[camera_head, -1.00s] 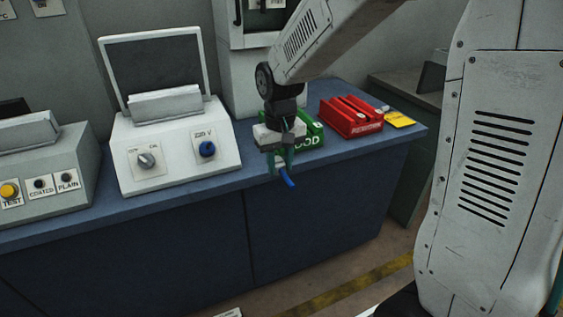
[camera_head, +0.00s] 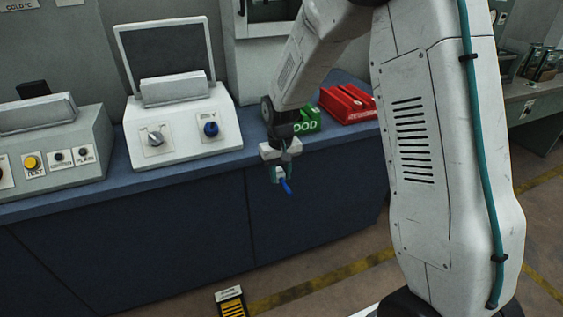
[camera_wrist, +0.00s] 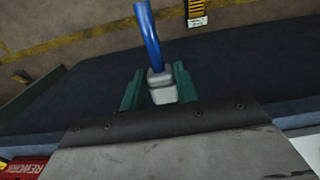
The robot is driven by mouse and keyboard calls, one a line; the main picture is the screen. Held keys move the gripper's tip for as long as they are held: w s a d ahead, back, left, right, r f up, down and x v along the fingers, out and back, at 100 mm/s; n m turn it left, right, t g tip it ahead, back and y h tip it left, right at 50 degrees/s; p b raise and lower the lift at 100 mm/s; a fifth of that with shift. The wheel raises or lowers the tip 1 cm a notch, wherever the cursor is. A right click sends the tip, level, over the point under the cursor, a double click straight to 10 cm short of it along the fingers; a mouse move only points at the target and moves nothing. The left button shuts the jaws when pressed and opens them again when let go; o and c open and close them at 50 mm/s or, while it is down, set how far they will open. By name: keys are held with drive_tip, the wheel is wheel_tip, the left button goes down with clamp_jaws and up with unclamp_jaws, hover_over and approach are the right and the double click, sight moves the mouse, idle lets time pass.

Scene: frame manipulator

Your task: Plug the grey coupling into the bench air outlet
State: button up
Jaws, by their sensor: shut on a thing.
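My gripper (camera_head: 281,174) is in front of the blue bench, just off its front edge, with the jaws pointing down. It is shut on the grey coupling (camera_wrist: 162,88), which sits between the two green fingers in the wrist view. A blue hose (camera_wrist: 149,35) runs from the coupling away toward the top of the wrist view. In the head view the hose shows as a short blue end (camera_head: 287,187) below the jaws. I cannot make out the bench air outlet for certain in either view.
A white unit (camera_head: 180,130) with a knob and a blue 230 V socket (camera_head: 211,129) stands on the bench (camera_head: 200,215). A grey test box (camera_head: 60,150) is at left. Green (camera_head: 308,121) and red (camera_head: 347,104) bins stand behind the gripper.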

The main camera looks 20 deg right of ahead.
drive_tip(key=s+d+f, duration=0.1)
drive_tip(key=s+f, duration=0.1)
drive_tip(key=f, duration=0.9)
drive_tip(key=s+d+f, duration=0.1)
drive_tip(key=s+f, duration=0.1)
drive_tip(key=f, duration=1)
drive_tip(key=shift+s+d+f, duration=0.15)
drive_tip(key=shift+s+f, duration=0.05)
drive_tip(key=shift+f, duration=0.05)
